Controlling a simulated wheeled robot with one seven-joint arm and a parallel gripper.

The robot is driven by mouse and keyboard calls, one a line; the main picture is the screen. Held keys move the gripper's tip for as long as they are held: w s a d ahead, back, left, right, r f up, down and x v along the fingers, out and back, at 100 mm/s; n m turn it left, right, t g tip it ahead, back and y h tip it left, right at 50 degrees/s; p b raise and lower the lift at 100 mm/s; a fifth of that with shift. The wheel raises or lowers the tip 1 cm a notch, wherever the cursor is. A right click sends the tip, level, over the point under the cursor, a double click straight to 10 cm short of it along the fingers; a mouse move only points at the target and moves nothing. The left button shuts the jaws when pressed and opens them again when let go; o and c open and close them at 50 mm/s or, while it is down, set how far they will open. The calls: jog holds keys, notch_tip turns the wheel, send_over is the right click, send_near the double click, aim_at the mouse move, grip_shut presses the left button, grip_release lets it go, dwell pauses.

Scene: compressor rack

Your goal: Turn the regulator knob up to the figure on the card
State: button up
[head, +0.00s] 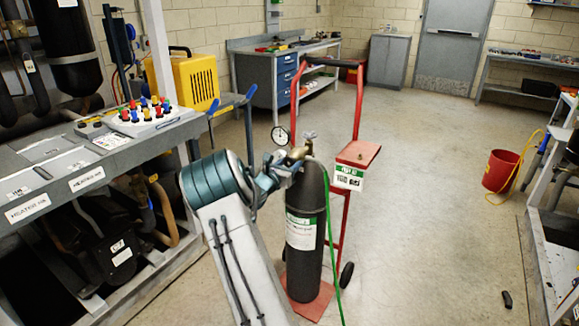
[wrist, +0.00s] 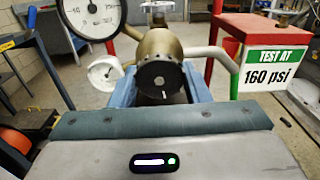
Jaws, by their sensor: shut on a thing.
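The black regulator knob (wrist: 158,76) faces me at the front of the brass regulator (wrist: 159,43), with a short white mark near its lower edge. My gripper (wrist: 160,90) is shut on the knob, with a blue finger on either side. In the head view my gripper (head: 284,164) reaches the brass regulator (head: 299,153) on top of the dark gas cylinder (head: 305,232). The card (wrist: 268,70) reads "TEST AT 160 psi"; it also shows in the head view (head: 348,179). A large gauge (wrist: 90,14), cut off at the top, and a small white gauge (wrist: 104,72) sit left of the knob; their readings are unclear.
The cylinder stands on a red hand cart (head: 357,110), with a green hose (head: 329,240) running down it. A grey bench (head: 50,165) with colored knobs is at the left. A red bucket (head: 500,170) stands at the right. The floor between is mostly clear.

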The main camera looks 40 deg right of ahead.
jog(key=shift+f+m+b, duration=0.1)
jog(key=shift+m+b, duration=0.3)
jog(key=shift+b, duration=0.2)
jog(key=o, duration=1)
jog(key=v, duration=1.4)
